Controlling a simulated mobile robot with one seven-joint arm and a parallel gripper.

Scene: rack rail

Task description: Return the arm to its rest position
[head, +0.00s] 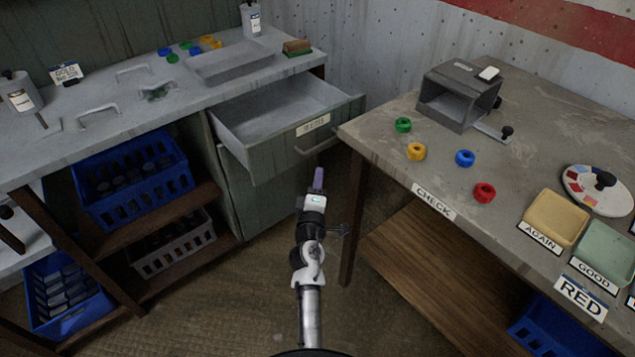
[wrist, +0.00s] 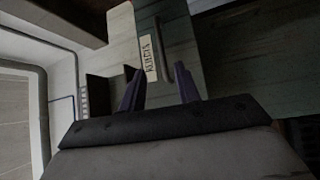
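My arm extends from the bottom of the head view. My gripper (head: 318,178) is in front of the open drawer (head: 262,118), over the gap between the two work surfaces. In the wrist view my gripper (wrist: 160,90) shows two dark purple fingers standing apart, with nothing between them. Beyond the fingers the drawer front with its label (wrist: 149,57) and handle (wrist: 162,48) is in view. The fingers look apart from the drawer front. The drawer looks empty in the head view.
The left bench (head: 120,110) has blue crates (head: 133,180) below. Floor (head: 245,290) is clear around my arm.

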